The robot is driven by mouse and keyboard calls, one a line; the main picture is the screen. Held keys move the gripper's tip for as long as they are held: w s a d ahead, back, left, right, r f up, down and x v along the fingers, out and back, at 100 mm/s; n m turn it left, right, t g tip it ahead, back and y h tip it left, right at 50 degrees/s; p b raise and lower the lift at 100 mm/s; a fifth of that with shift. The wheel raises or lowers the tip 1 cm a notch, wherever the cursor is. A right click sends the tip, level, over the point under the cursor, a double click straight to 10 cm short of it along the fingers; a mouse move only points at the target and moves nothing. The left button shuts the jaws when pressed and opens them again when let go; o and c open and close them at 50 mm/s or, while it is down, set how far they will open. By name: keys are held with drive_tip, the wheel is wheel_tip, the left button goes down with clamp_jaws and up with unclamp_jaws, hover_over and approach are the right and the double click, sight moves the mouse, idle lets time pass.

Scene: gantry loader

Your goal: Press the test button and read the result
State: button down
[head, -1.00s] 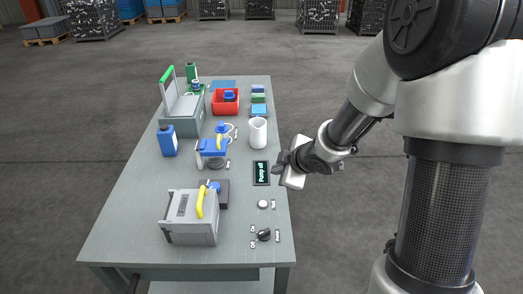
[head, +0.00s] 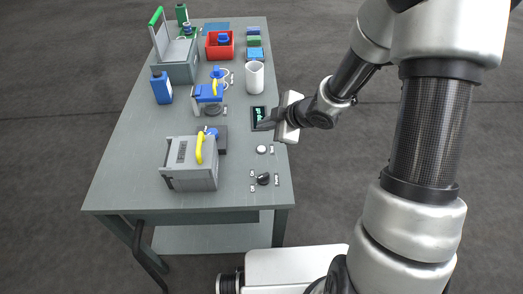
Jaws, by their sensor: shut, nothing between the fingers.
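A round white button (head: 262,149) sits on the right side of the grey-green table, with a small label beside it. It is the likely test button, but its label is too small to read. A dark display (head: 258,113) with pale lettering lies just behind it. My gripper (head: 262,125) reaches in from the right with its fingers shut and empty. Its fingertips are over the front part of the display, behind the button and apart from it in the picture. The fingers hide part of the lettering, so I cannot read it.
A black knob (head: 263,179) with labels is in front of the button. A grey box with a yellow handle (head: 190,166) stands to the left. A white cup (head: 255,77) stands behind the display. A red bin (head: 219,49) and a grey toolbox (head: 178,67) are farther back.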

drive_tip(key=b, duration=0.6)
hover_over(264, 152)
wheel_tip(264, 152, down, 7)
drive_tip(key=shift+f, duration=0.1)
idle(1.5)
drive_tip(key=shift+f, duration=0.4)
drive_tip(key=shift+f+b, duration=0.4)
drive_tip(key=shift+b, duration=0.15)
idle(0.6)
drive_tip(key=shift+r+p, duration=0.8)
drive_tip(key=shift+p, duration=0.05)
wheel_tip(264, 152, up, 5)
drive_tip(key=p, duration=0.5)
